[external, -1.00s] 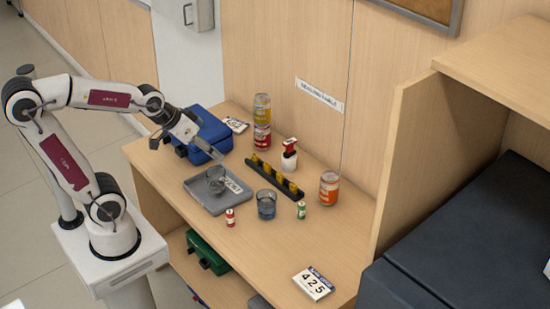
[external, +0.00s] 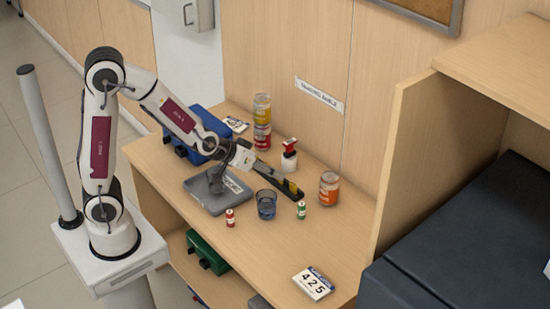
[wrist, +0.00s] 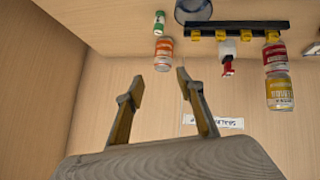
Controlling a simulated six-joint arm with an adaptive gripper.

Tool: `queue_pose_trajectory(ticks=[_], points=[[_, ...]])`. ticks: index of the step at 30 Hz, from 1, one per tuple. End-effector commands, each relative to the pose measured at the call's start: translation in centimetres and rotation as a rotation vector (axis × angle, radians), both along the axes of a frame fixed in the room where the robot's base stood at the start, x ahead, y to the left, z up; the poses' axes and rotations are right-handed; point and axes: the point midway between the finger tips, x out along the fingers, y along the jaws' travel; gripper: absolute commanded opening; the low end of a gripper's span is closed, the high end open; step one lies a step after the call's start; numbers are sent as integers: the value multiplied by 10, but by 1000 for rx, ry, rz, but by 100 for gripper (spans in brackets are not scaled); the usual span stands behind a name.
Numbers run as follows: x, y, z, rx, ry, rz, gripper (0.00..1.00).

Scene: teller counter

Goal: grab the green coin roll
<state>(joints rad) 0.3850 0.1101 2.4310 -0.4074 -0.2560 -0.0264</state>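The green coin roll (external: 301,210) is a small green and white cylinder standing on the counter, in front of the orange-labelled can and to the right of the blue glass. It also shows in the wrist view (wrist: 159,22) near the top. My gripper (external: 284,184) is over the dark rail, up and left of the coin roll in the external view. In the wrist view my gripper (wrist: 183,82) has its two fingers spread wide with nothing between them. The coin roll is apart from the fingers.
A red coin roll (external: 230,217) stands left of the blue glass (external: 266,204). The orange can (external: 329,188), dark rail (external: 299,209), red-topped stamp (external: 289,156), grey tray (external: 205,204) and stacked cans (external: 262,120) are nearby. The counter front is clear around the number card (external: 313,284).

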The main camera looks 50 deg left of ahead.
Motion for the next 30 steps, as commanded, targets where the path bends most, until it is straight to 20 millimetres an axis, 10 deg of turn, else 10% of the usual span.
queue_pose_trajectory(ticks=[30], points=[[36, -39, -126, 150, -243, 120, 38]])
